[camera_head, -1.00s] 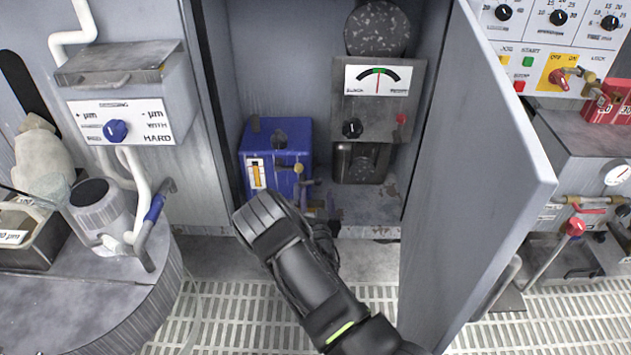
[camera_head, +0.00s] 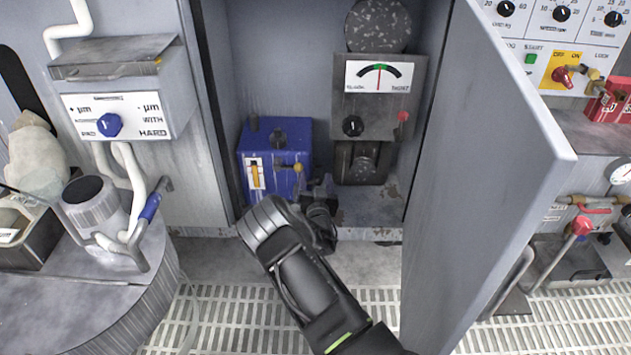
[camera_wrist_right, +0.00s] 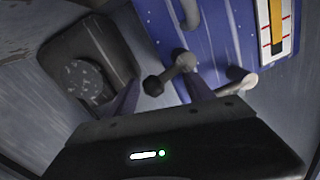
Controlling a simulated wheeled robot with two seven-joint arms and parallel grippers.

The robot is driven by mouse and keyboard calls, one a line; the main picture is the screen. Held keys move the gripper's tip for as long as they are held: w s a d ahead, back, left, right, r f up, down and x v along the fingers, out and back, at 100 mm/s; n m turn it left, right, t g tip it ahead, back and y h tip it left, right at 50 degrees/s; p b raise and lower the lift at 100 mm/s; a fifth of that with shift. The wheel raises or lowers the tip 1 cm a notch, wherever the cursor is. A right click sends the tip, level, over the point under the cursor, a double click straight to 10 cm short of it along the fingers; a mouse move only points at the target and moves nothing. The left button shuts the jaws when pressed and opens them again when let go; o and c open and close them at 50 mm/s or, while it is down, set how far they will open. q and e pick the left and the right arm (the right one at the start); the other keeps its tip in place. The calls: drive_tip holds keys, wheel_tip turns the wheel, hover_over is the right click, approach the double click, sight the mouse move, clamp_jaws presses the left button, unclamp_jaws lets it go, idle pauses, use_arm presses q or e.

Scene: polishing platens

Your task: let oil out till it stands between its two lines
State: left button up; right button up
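The blue oil tank (camera_head: 275,155) stands in the open cabinet. Its white sight gauge (camera_head: 256,173) holds an orange oil column; it also shows in the right wrist view (camera_wrist_right: 278,28), with red marks across it. I cannot read the oil level against the lines surely. A small tap with a dark ball-ended handle (camera_wrist_right: 153,86) sticks out of the tank. My right gripper (camera_head: 322,190) is at the tank's lower right. In the right wrist view my right gripper (camera_wrist_right: 165,92) has its fingers apart, with the handle's ball between them; contact is not clear. My left gripper is not in view.
The cabinet door (camera_head: 485,170) stands open to the right of my arm. A grey gauge unit (camera_head: 378,100) is to the right of the tank, with a dark block (camera_head: 360,163) below it. A round bench (camera_head: 110,300) is at left; grated floor lies below.

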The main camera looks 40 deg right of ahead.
drive_tip(key=shift+f, duration=0.1)
clamp_jaws()
drive_tip(key=shift+w+a+r+n, duration=0.1)
drive_tip(key=shift+a+r+n, duration=0.1)
drive_tip(key=shift+n, duration=0.35)
drive_tip(key=shift+a+r+n, duration=0.1)
drive_tip(key=shift+a+n, duration=0.05)
drive_tip(key=shift+n, duration=0.4)
drive_tip(key=shift+c, duration=1.3)
unclamp_jaws()
drive_tip(key=shift+f, duration=0.1)
drive_tip(key=o, duration=0.3)
drive_tip(key=shift+d+r, duration=0.1)
drive_tip(key=shift+r, duration=0.1)
